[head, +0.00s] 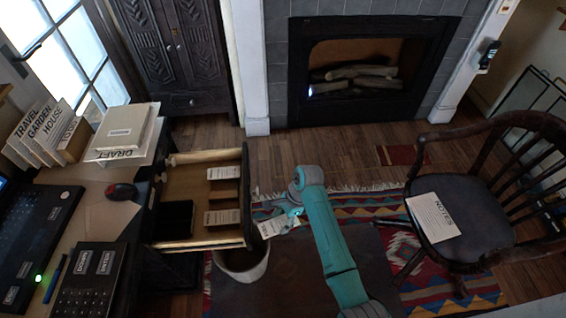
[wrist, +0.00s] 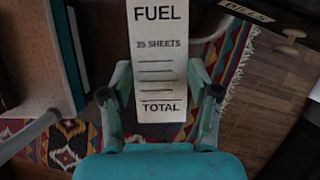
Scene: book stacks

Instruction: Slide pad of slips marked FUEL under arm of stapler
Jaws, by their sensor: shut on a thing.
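The pad of slips marked FUEL (wrist: 158,62) is a white strip with black print, "25 SHEETS" and "TOTAL". My gripper (wrist: 160,98) is shut on the pad, whose printed face shows in the wrist view. In the head view the pad (head: 269,227) lies just beyond the front corner of the open drawer, with my gripper (head: 291,212) at its right end. I cannot make out a stapler for certain in either view.
The open drawer (head: 247,190) holds two pads (head: 223,173) (head: 222,217) and a black thing (head: 177,219). The desk (head: 92,177) at left bears books, a red and black object (head: 121,191) and a laptop. A bin (head: 243,270) stands below; a chair (head: 470,205) is right.

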